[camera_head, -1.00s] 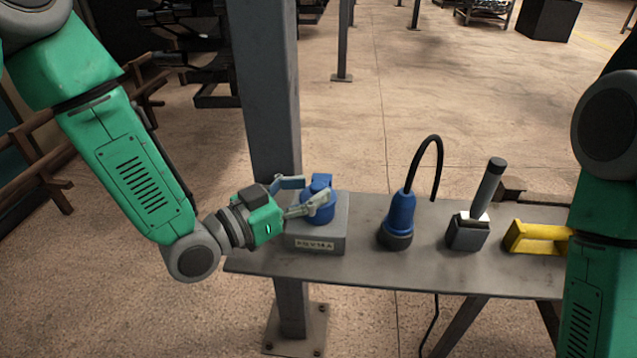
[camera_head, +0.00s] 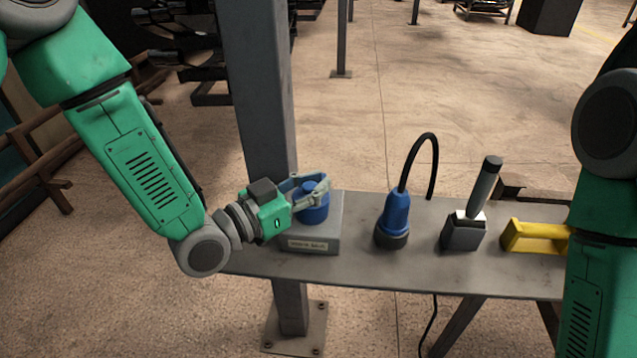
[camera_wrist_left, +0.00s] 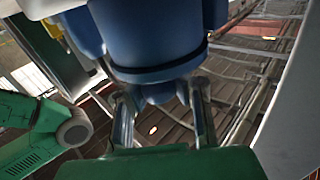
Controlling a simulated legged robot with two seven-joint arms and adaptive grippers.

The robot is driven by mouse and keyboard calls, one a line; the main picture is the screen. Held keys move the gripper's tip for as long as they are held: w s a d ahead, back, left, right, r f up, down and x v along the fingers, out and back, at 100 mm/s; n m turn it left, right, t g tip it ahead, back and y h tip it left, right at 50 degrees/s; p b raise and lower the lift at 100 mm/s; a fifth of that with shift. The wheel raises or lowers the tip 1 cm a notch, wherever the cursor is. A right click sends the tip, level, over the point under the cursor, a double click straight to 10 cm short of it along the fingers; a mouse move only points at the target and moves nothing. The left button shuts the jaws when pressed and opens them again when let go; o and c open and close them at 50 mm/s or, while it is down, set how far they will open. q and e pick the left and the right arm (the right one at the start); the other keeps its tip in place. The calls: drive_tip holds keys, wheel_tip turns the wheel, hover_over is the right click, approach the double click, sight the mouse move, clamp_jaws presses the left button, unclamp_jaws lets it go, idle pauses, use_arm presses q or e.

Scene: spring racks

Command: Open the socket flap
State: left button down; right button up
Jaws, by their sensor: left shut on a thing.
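The blue socket (camera_head: 313,212) stands on a grey box (camera_head: 325,238) with a label on its front, at the left end of the table. My left gripper (camera_head: 318,187) comes in from the left at the top of the socket, with its fingers shut on the blue socket flap. In the left wrist view the blue socket body (camera_wrist_left: 150,35) fills the upper middle, and a small blue part (camera_wrist_left: 160,93) lies between the two fingers. The fingers hide much of the flap, so how far it is lifted is unclear. My right gripper is out of view.
A steel post (camera_head: 262,100) rises close behind my left gripper.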

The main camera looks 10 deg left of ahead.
use_arm(q)
drive_tip(key=shift+s+a+f, duration=0.1)
drive_tip(key=shift+s+f, duration=0.1)
drive_tip(key=shift+w+a+r+p, duration=0.1)
drive_tip(key=shift+r+p, duration=0.1)
drive_tip(key=shift+p, duration=0.45)
drive_tip(key=r+n+g+y+p, duration=0.1)
drive_tip(key=p, duration=0.2)
drive_tip(key=w+r+n+g+y+p, duration=0.1)
drive_tip(key=n+p, duration=0.1)
drive_tip(key=p, duration=0.1)
drive_tip(key=shift+w+a+g, duration=0.1)
drive_tip(key=shift+w+g, duration=0.15)
drive_tip(key=shift+g, duration=0.15)
drive_tip(key=shift+w+r+n+g+y+p, duration=0.1)
drive_tip(key=shift+w+n+g+y+p, duration=0.45)
drive_tip(key=shift+p, duration=0.95)
drive_tip(key=shift+g+h, duration=0.25)
drive_tip(key=shift+g, duration=0.1)
